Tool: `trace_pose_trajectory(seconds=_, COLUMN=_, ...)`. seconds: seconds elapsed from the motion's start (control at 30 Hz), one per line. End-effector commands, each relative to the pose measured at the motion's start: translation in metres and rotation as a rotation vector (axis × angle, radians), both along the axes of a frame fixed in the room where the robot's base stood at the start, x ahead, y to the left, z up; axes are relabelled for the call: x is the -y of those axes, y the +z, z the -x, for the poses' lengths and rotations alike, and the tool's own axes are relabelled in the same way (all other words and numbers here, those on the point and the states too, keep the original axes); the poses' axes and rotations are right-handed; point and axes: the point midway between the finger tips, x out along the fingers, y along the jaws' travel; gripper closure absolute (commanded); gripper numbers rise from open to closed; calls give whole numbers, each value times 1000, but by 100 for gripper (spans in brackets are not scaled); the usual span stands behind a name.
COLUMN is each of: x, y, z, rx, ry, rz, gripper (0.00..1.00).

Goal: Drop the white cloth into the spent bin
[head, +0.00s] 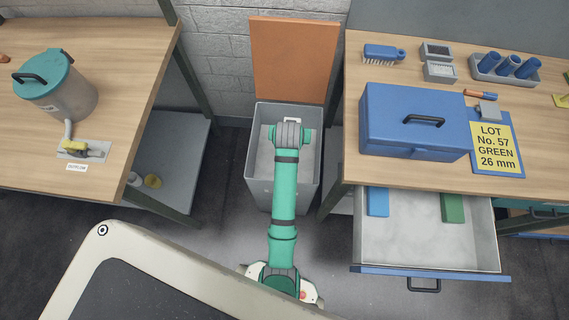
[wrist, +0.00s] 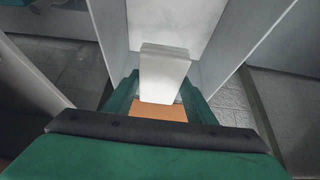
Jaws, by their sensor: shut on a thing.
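The white cloth (wrist: 164,72) sits between the green fingers of my gripper (wrist: 159,98) in the wrist view, which is shut on it. The grey bin (head: 257,165) stands on the floor between the two benches, its orange lid (head: 293,60) raised against the wall. My arm reaches over the bin, and its end is above the opening. In the wrist view the bin's pale walls (wrist: 112,25) surround the cloth. In the head view the wrist hides most of the gripper; only a small white patch shows beside it.
The right bench (head: 347,140) holds a blue toolbox (head: 395,115). An open drawer (head: 425,235) below it, holding a blue and a green block, juts out right of the bin. The left bench (head: 130,70) carries a lidded pot (head: 65,95). Floor shows around the bin.

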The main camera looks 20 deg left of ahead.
Motion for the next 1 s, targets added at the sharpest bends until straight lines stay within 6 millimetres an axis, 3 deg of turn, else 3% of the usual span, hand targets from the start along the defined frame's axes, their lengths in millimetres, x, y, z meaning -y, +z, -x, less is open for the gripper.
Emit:
trace_pose_trajectory(seconds=0.4, x=-2, y=-43, z=1, rx=-3, ry=3, rz=1, gripper=71)
trace_pose_trajectory(seconds=0.87, x=0, y=-51, z=0, rx=0, ry=-1, rz=0, gripper=71)
trace_pose_trajectory(seconds=0.9, x=0, y=-51, z=0, rx=0, ry=-1, rz=0, gripper=43)
trace_pose_trajectory(seconds=0.97, x=0, y=-51, z=0, rx=0, ry=-1, rz=0, gripper=28)
trace_pose_trajectory(seconds=1.0, x=0, y=-51, z=0, rx=0, ry=-1, rz=0, gripper=28)
